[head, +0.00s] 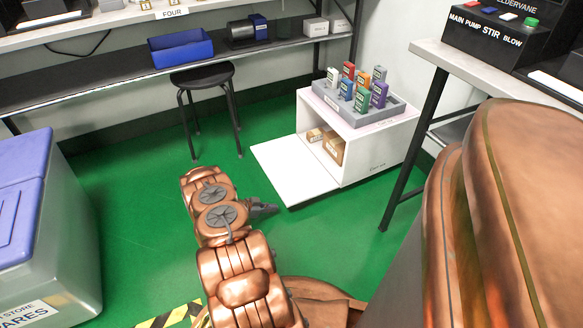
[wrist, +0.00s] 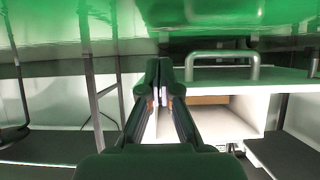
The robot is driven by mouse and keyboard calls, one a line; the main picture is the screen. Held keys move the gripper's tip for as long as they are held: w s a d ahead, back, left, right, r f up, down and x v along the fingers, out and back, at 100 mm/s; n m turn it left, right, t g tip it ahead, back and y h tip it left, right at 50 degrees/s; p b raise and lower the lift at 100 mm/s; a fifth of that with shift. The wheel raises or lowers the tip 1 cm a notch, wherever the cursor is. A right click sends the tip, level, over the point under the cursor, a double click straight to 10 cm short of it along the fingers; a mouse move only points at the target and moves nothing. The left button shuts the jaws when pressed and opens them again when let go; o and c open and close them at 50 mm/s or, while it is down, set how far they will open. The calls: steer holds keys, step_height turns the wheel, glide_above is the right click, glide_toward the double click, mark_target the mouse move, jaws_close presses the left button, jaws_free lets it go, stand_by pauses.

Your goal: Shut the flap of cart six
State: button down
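A white cart (head: 372,150) stands on the green floor with its front open. Its flap (head: 290,172) is folded down and juts out to the left, low over the floor. In the wrist view, which appears upside down, the flap (wrist: 285,76) shows as a white strip with a grey bar handle (wrist: 222,66). My gripper (head: 272,209) is low, just left of the flap's near corner, and seems apart from it. In the wrist view its fingers (wrist: 160,92) are close together with nothing visible between them, left of the handle. The cart's side lettering is too small to read surely.
Brown boxes (head: 333,149) lie inside the cart. A grey tray (head: 387,112) of coloured testers sits on top. A black stool (head: 203,76) stands behind the flap. A bench (head: 432,52) is close on the right. A blue-lidded bin (head: 50,240) is at left. Green floor between is clear.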

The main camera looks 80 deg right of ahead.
mark_target(287, 197)
steer(key=shift+s+d, duration=0.1)
steer(key=shift+s+d+b, duration=0.3)
steer(key=shift+s+d, duration=1.15)
steer(key=shift+s, duration=0.2)
steer(key=shift+r, duration=0.15)
steer(key=shift+s+d+r+p, duration=0.25)
steer(key=shift+s+r, duration=0.05)
steer(key=shift+r, duration=0.75)
steer(key=shift+s+d+r+p, duration=0.25)
steer(key=shift+s+r, duration=0.05)
steer(key=shift+r, duration=0.75)
steer(key=shift+s+d+r+p, duration=0.25)
steer(key=shift+s+r, duration=0.05)
steer(key=shift+r, duration=0.75)
steer(key=shift+d+r, duration=0.1)
steer(key=shift+r, duration=0.1)
